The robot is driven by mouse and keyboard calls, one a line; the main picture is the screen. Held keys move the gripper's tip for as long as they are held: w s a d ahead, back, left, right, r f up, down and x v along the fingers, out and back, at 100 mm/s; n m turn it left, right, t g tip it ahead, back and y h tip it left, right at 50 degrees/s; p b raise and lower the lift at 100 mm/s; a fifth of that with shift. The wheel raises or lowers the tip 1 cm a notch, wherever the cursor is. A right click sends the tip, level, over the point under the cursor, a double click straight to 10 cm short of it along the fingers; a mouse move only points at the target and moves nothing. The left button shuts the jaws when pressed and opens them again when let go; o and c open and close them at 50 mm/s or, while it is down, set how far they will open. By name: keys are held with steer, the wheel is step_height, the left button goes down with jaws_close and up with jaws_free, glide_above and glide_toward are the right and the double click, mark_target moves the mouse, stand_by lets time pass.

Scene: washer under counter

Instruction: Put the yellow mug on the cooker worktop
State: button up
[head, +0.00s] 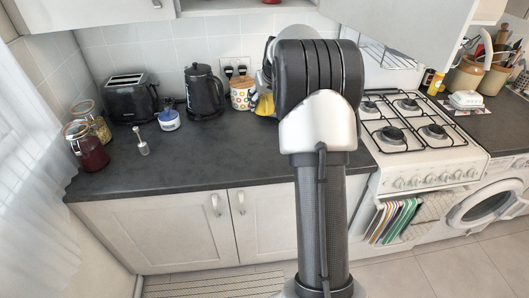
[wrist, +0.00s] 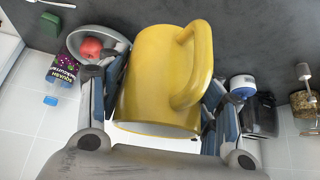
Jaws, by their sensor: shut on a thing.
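The yellow mug (wrist: 150,75) fills the middle of the wrist view, its handle facing the camera's right side. My gripper (wrist: 158,92) is shut on it, with one finger on each side of the mug's body. In the head view a yellow patch of the mug (head: 264,105) shows just left of my arm; my arm hides the rest of it and the gripper. The white cooker (head: 425,150) with its gas hob stands right of my arm. Dark worktop lies on both sides of it: a long left run (head: 220,155) and a right piece (head: 490,125).
On the left worktop stand a black toaster (head: 128,97), a black kettle (head: 204,92), jars (head: 87,145) and a blue-and-white pot (head: 169,119). Crocks of utensils (head: 465,75) and a white butter dish (head: 467,100) occupy the right piece. The left worktop's front is mostly clear.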

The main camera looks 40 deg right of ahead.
step_height(320, 180, down, 19)
steer(key=b, duration=0.5)
steer(key=shift+f+b, duration=0.2)
steer(key=shift+b, duration=0.2)
steer(key=shift+f, duration=0.2)
steer(key=o, duration=1.3)
